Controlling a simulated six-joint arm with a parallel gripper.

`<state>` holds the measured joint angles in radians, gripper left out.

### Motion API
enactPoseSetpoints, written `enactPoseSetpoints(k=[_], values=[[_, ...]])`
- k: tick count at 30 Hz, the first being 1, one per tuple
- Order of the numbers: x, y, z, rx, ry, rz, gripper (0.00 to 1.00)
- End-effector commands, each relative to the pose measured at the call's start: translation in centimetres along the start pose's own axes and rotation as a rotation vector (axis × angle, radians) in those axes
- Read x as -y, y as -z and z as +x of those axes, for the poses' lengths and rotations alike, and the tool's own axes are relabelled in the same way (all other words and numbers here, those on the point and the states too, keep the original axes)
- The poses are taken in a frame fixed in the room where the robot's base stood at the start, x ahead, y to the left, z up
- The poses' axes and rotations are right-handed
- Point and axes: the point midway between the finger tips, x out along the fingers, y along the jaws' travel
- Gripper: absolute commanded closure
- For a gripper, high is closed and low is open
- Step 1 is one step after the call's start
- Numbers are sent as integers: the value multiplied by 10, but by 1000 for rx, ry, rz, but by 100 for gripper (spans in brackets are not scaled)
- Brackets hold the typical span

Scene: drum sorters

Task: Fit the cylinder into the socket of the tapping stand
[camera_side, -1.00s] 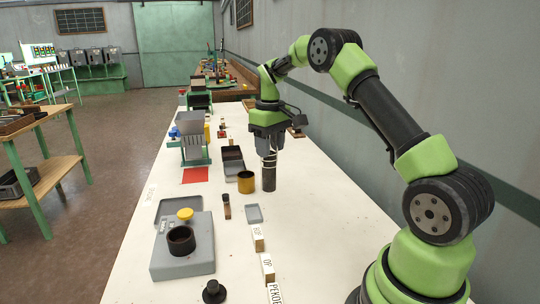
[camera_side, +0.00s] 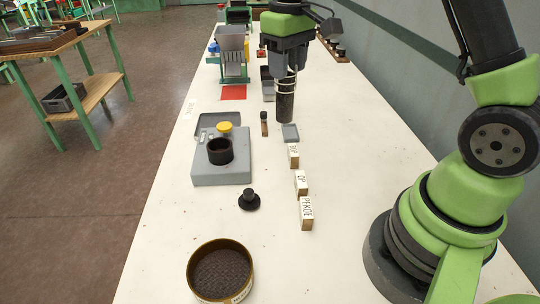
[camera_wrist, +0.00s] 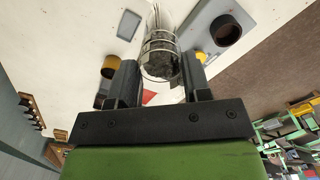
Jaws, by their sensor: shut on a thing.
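My gripper (camera_side: 287,77) points down and is shut on the cylinder (camera_side: 285,106), a clear, ringed tube with dark grains in it. The cylinder hangs upright beyond the small grey tray; I cannot tell how far its base is from the table. In the wrist view, the cylinder (camera_wrist: 158,48) lies between the two fingers (camera_wrist: 160,75). The tapping stand (camera_side: 221,172) is a grey box to the left of and nearer than the cylinder. Its socket (camera_side: 219,151) is a dark, empty-looking upright ring, with a yellow knob (camera_side: 224,128) behind it. The stand (camera_wrist: 245,12) also shows in the wrist view.
A small brown bottle (camera_side: 264,123) and a grey tray (camera_side: 290,133) stand close by. Lettered blocks (camera_side: 301,182), a black knob-like piece (camera_side: 249,198) and a brown-rimmed round pan of dark grains (camera_side: 193,278) are nearer. A hopper (camera_side: 231,45) stands behind.

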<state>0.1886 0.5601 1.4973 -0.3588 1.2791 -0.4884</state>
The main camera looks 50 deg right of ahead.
Motion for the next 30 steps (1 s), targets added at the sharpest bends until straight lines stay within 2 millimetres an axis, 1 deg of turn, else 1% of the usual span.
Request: enactPoseSetpoints(k=[1, 3, 6, 9, 12, 18, 22, 26, 30], values=[[16, -8, -1, 0, 0, -19, 100], [32, -17, -1, -2, 0, -33, 100], [48, -30, -1, -2, 1, -45, 100], [58, -38, 0, -2, 1, -53, 100], [62, -45, 4, -1, 2, -55, 100], [62, -63, 25, 2, 1, -57, 100], [61, -69, 34, 0, 2, -54, 100], [53, -60, 35, -3, 1, -44, 100], [33, -39, 30, -4, -2, -27, 100]])
